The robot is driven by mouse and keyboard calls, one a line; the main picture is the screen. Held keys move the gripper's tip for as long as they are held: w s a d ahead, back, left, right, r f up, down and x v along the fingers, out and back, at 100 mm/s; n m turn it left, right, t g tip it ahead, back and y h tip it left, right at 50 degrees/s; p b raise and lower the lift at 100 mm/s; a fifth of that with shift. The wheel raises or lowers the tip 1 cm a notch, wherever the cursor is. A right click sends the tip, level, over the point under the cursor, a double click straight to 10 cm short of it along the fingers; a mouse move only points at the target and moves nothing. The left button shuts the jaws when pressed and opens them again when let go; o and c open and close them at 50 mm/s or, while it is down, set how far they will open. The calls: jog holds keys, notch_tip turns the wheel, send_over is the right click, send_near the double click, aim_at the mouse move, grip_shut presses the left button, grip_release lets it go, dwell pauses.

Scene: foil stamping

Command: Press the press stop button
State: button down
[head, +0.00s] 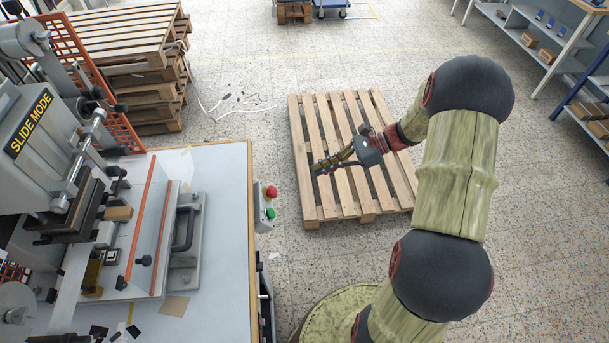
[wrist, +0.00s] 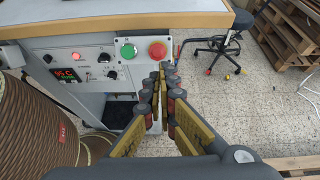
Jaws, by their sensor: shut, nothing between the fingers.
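The red stop button (head: 271,191) is a round mushroom head on a small light box at the right edge of the press table. A green button (head: 271,213) sits on the same box. In the wrist view the red button (wrist: 157,50) is right of the green button (wrist: 128,50). My gripper (head: 318,168) is to the right of the box in the head view, with a gap between them. In the wrist view my gripper (wrist: 168,74) is shut and empty, its fingertips appearing just below and right of the red button. Both buttons are unobstructed.
The control panel (wrist: 85,65) has a red-lit button, knobs and a small display. The table edge (wrist: 120,24) runs above it. The stamping press (head: 50,130) stands at the left. A wooden pallet (head: 345,205) lies on the floor beneath my gripper. A stool (wrist: 222,40) stands beyond.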

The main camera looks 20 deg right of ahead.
jog(key=b+x, duration=0.3)
jog(key=x, duration=1)
jog(key=shift+a, duration=0.1)
jog(key=shift+p+x, duration=0.35)
jog(key=shift+x, duration=0.5)
jog(key=shift+f, duration=0.15)
jog(key=p+v, duration=0.4)
jog(key=v, duration=1)
jog(key=shift+d, duration=0.25)
